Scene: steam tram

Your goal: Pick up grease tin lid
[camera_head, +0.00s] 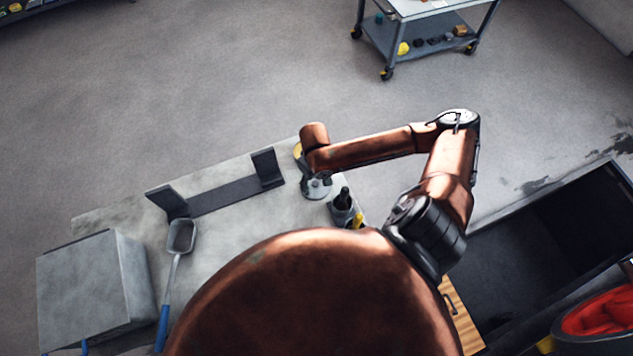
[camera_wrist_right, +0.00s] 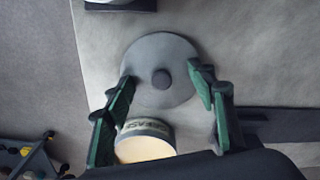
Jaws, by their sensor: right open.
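In the head view my right gripper (camera_head: 318,186) is over the worktop's far right end. My left gripper is not in view.
A dark holder with a bottle (camera_head: 343,204) stands right of my right gripper. A dark bracket (camera_head: 235,194), a blue-handled scoop (camera_head: 180,238) and a grey box (camera_head: 92,285) are to the left on the worktop (camera_head: 222,165). A trolley (camera_head: 425,40) stands apart beyond.

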